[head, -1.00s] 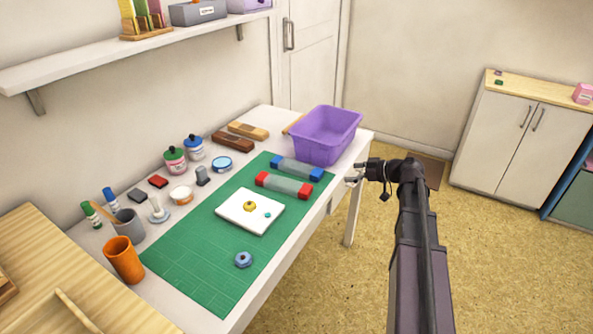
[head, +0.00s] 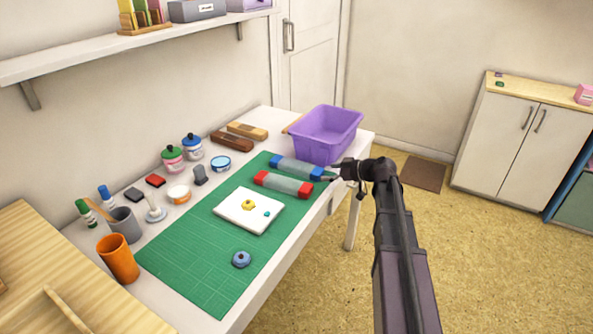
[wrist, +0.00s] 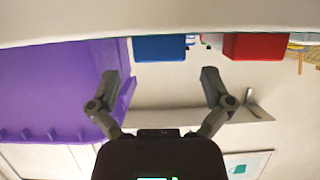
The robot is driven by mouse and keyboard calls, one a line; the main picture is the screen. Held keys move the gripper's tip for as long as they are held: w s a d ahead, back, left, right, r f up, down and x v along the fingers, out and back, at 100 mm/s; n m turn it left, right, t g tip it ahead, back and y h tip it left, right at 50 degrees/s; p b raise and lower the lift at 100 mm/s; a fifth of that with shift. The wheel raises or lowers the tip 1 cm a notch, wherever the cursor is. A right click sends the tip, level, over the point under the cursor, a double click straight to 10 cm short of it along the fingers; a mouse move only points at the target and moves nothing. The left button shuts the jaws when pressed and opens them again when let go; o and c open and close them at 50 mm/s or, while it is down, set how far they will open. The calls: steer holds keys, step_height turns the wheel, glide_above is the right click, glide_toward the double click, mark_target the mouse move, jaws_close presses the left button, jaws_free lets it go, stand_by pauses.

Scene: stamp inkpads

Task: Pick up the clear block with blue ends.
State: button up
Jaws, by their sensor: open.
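The clear block with blue ends (head: 296,167) lies at the far end of the green cutting mat (head: 190,262), beside the purple bin. Its near blue end (wrist: 160,47) shows in the wrist view, ahead of the space between my fingers. My gripper (head: 332,174) is at the table's right edge, close to that blue end. In the wrist view my gripper (wrist: 160,76) has its two fingers spread, with nothing between them. Whether the fingertips reach the block is hard to tell.
A similar block with red ends (head: 284,185) lies close beside it. The purple bin (head: 328,135) stands just behind. A white tile (head: 236,219) and a blue hexagonal piece (head: 241,259) are on the mat. Inkpads, jars and cups line the wall side.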

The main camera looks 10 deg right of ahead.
mark_target(317, 170)
stand_by(0.3)
steer(key=shift+b+x, duration=0.9)
steer(key=shift+x, duration=1.75)
steer(key=shift+r, duration=0.15)
steer(key=c, duration=1.3)
steer(key=shift+o, duration=0.2)
steer(key=shift+r, duration=0.25)
step_height(317, 170, up, 3)
steer(key=p, duration=0.3)
steer(key=s+r+p, duration=0.1)
steer(key=s+p, duration=0.1)
steer(key=s, duration=1.4)
steer(key=shift+r, duration=0.25)
